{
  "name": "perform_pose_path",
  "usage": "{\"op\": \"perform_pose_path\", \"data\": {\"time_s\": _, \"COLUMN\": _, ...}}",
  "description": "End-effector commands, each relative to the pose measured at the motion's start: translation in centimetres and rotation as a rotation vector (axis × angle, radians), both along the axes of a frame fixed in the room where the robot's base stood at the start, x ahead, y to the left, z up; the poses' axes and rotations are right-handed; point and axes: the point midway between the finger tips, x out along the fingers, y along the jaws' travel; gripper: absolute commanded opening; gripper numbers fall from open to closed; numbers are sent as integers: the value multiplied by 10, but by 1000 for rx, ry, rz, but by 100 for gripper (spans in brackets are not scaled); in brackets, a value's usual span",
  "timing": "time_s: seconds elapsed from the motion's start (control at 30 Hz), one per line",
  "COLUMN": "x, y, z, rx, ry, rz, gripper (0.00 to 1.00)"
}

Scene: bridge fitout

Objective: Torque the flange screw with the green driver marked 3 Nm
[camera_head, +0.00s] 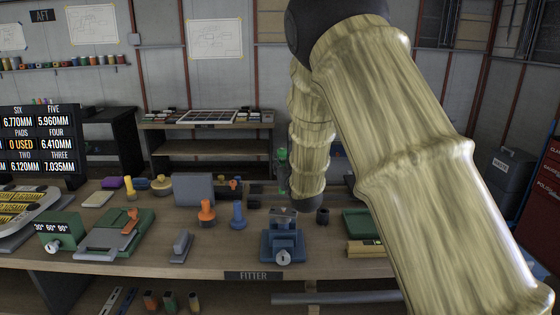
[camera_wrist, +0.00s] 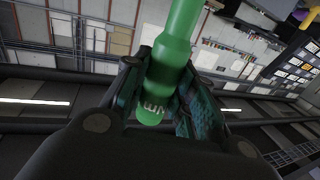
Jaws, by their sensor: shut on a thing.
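My gripper (camera_wrist: 165,95) is shut on the green driver (camera_wrist: 176,50) in the wrist view. The driver's rounded butt end lies between the finger pads, with pale marking on it that is only partly readable. Its far end runs out of the top of the picture. In the head view my forearm hangs in front of the bench and my gripper cannot be made out. A slim green upright thing (camera_head: 282,172) shows just left of the forearm; I cannot tell whether it is the held driver. A blue vise-like fixture (camera_head: 282,246) with a grey piece on top stands below; no flange screw can be picked out.
An orange driver-like tool (camera_head: 207,214) and a blue one (camera_head: 237,215) stand left of the fixture. A dark cup (camera_head: 322,215) stands right of it. My arm hides much of the right side.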

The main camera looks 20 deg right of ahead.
Motion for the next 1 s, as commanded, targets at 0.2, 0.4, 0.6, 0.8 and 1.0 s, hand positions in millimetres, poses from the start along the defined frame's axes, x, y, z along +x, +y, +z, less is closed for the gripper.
{"op": "perform_pose_path", "data": {"time_s": 0.2, "x": -5, "y": -6, "z": 3, "rx": 0, "ry": -3, "rz": -6, "gripper": 0}}
{"op": "perform_pose_path", "data": {"time_s": 0.4, "x": 1, "y": -7, "z": -4, "rx": 1, "ry": 4, "rz": -8, "gripper": 0}}
{"op": "perform_pose_path", "data": {"time_s": 0.6, "x": 3, "y": -6, "z": -15, "rx": 0, "ry": 7, "rz": -7, "gripper": 0}}
{"op": "perform_pose_path", "data": {"time_s": 0.8, "x": 2, "y": -6, "z": -32, "rx": 0, "ry": 6, "rz": -7, "gripper": 0}}
{"op": "perform_pose_path", "data": {"time_s": 1.0, "x": 2, "y": -6, "z": -50, "rx": 1, "ry": 6, "rz": -8, "gripper": 0}}
